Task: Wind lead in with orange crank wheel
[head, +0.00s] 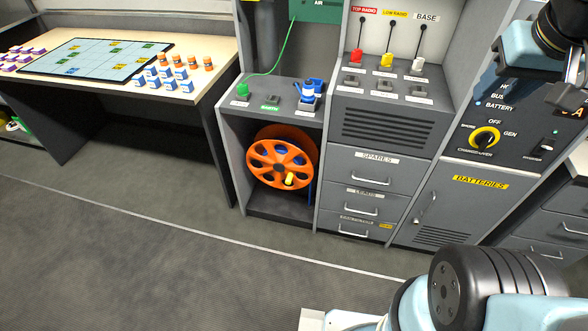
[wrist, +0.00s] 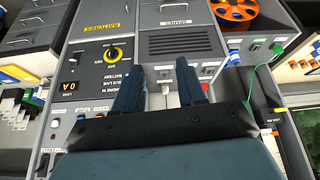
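The orange crank wheel (head: 264,152) stands upright in an open cubby under a grey counter in the head view. It has round holes and a yellow handle (head: 290,180) low on its face. Blue lead (head: 309,192) hangs at the wheel's right side, and a blue plug (head: 306,94) sits on the counter above. The wheel also shows at the top of the wrist view (wrist: 235,12), partly cut off. My gripper (wrist: 160,76) is open, with two dark blue fingers apart and nothing held. It is away from the wheel, facing the radio and battery cabinets.
A green lead (head: 287,50) runs from the air panel to a green plug (head: 243,90). The drawer cabinet (head: 372,170) stands right of the cubby. A table (head: 215,74) with a board and small blocks is left. The floor (head: 180,250) before the cubby is clear.

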